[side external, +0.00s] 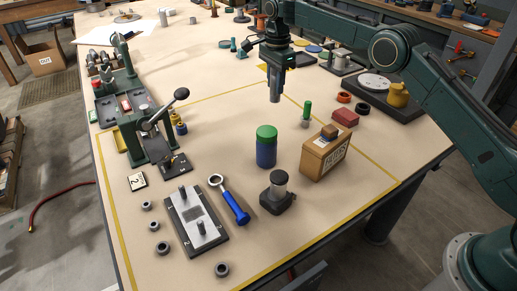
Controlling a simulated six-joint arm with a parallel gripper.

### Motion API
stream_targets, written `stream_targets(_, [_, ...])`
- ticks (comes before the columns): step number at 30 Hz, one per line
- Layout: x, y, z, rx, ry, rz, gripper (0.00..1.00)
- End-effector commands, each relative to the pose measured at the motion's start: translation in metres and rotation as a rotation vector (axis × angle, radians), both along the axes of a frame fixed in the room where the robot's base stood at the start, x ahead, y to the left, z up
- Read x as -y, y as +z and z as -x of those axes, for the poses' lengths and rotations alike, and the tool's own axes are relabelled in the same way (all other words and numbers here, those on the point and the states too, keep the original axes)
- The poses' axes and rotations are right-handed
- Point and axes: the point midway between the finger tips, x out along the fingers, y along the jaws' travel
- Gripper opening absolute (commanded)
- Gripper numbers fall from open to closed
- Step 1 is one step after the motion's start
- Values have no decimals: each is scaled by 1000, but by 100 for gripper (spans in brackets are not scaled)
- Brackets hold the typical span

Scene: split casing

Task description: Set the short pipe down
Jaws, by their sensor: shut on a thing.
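My gripper (275,76) points down above the back middle of the table, inside the yellow outline. It is shut on a short grey pipe (275,92), which hangs upright below it. The pipe is small and dark here, so its edge against the fingers is hard to make out. The pipe's lower end appears to be above the table top, though the exact gap cannot be told from this one view.
A green-capped blue canister (266,148), a cardboard box (326,155) and a green-handled tool (307,113) stand in front of my gripper. Bare table (225,105) is left of the pipe.

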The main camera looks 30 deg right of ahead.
Motion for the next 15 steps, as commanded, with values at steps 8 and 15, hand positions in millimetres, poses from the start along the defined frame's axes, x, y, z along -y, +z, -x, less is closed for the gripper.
stream_targets(8, [0, -51, 0, -1, 0, 0, 0])
stream_targets(15, [0, -91, 0, 1, 0, 0, 0])
